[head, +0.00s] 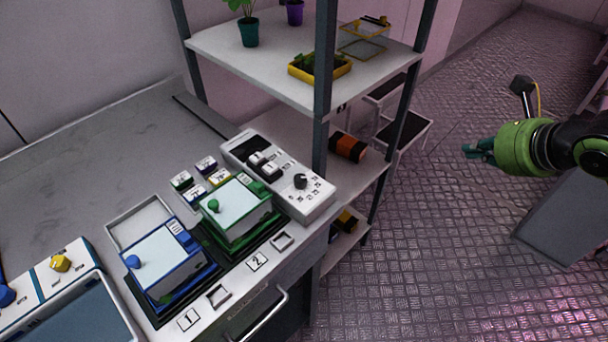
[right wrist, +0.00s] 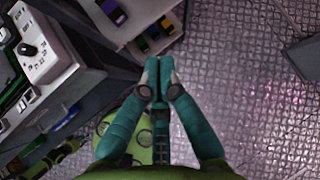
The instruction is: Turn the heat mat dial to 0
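A white control box (head: 278,176) lies on the grey counter beside the shelf post. It has a black dial (head: 300,181) with small printed marks around it, and two rocker switches. The marks are too small to read, so I cannot tell the dial's setting. The box also shows at the upper left of the right wrist view (right wrist: 47,50), with its black dial (right wrist: 27,49). My right gripper (head: 470,152) is off to the right over the floor, well apart from the box. Its teal fingers (right wrist: 159,65) are together and empty. My left gripper is not in view.
A shelf rack (head: 270,58) with plants and a yellow tray (head: 320,68) stands between the box and my right gripper. Blue (head: 165,260) and green (head: 236,212) units sit left of the box. A yellow knob (head: 60,263) is further left.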

